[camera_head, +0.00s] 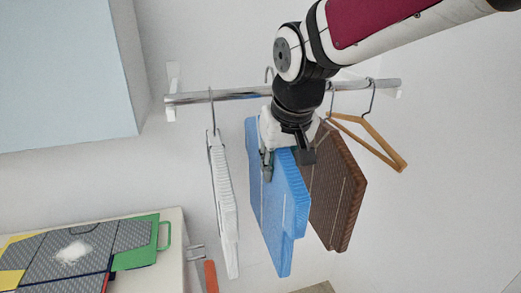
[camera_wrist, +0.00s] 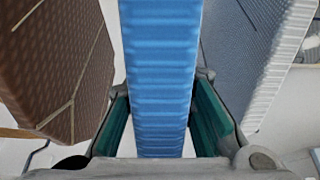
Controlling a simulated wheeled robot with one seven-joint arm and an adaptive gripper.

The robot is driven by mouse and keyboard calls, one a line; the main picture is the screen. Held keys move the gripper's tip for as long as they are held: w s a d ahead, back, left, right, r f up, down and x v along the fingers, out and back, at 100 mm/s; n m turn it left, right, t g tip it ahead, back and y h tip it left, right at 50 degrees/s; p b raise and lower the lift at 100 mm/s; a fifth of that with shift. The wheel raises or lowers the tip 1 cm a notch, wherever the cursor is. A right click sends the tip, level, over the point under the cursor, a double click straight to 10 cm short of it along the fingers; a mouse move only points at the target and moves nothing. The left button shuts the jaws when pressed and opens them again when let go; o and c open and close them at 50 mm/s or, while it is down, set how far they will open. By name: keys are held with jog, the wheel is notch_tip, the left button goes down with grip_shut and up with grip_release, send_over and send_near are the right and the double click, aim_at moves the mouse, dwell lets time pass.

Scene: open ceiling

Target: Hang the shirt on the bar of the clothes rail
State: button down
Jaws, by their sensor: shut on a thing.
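A blue folded shirt (camera_head: 270,205) hangs upright below the rail's metal bar (camera_head: 235,95), between a white shirt and a brown one. My gripper (camera_head: 285,160) is shut on its upper part. In the wrist view the blue shirt (camera_wrist: 160,70) lies between the two green finger pads of my gripper (camera_wrist: 162,130). A hook top (camera_head: 268,72) shows at the bar just left of my arm, in line with the blue shirt. My wrist hides the lower hook and the shirt's top, so I cannot tell whether the hook rests on the bar.
The white shirt (camera_head: 224,205) hangs to the left and the brown shirt (camera_head: 338,190) close on the right. A bare wooden hanger (camera_head: 372,140) hangs farther right. A pale blue cabinet (camera_head: 65,70) is upper left; a table (camera_head: 172,230) with a coloured case (camera_head: 135,240) is lower left.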

jog(key=shift+w+a+b, duration=0.2)
jog(key=shift+w+b, duration=0.35)
jog(key=shift+w, duration=0.5)
jog(key=shift+w+a+b, duration=0.2)
jog(key=shift+w+b, duration=0.4)
jog(key=shift+w, duration=0.4)
jog(key=shift+w+a+b, duration=0.2)
jog(key=shift+w+b, duration=0.35)
jog(key=shift+w, duration=0.5)
jog(key=shift+f+b, duration=0.5)
jog(key=shift+f, duration=1.45)
jog(key=c, duration=1.3)
grip_release()
